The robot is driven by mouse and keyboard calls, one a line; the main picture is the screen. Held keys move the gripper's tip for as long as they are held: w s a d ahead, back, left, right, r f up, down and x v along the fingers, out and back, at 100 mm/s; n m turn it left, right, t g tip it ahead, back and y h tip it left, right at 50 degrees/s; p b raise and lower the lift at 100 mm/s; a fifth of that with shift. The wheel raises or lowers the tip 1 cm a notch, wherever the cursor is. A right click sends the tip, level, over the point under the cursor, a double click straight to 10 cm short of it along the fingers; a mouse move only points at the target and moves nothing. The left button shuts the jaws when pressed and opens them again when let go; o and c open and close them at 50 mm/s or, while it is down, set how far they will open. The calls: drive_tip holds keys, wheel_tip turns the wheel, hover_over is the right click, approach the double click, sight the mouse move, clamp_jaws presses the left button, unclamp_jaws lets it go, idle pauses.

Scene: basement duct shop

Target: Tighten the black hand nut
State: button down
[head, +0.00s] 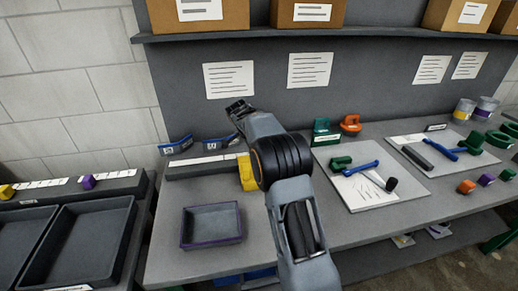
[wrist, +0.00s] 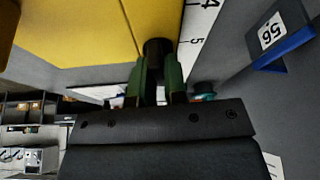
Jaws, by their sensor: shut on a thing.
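The black hand nut (wrist: 158,46) shows in the wrist view as a dark round knob against a yellow block (wrist: 75,35). My gripper (wrist: 158,62) has green fingers, one on each side of the nut, and is shut on it. The yellow block also shows in the head view (head: 247,174), partly behind my arm, beside a grey rail with a white scale. The white scale (wrist: 196,35) runs past the nut in the wrist view. In the head view my arm hides the nut and fingertips. How far the nut is turned cannot be told.
Two blue labelled pieces (head: 176,145) (head: 215,143) stand behind the rail. An empty purple-rimmed tray (head: 212,239) lies in front. Right of my arm, boards hold blue-handled tools (head: 362,168) and green parts. An orange piece (head: 350,124) stands near the wall. Large dark trays (head: 70,245) are at left.

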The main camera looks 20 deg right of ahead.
drive_tip(key=shift+m, duration=0.6)
drive_tip(key=shift+g, duration=0.3)
drive_tip(key=c, duration=1.2)
unclamp_jaws()
drive_tip(key=shift+o, duration=0.2)
drive_tip(key=p+v, duration=0.2)
drive_tip(key=v, duration=1.2)
drive_tip(key=shift+d, duration=0.15)
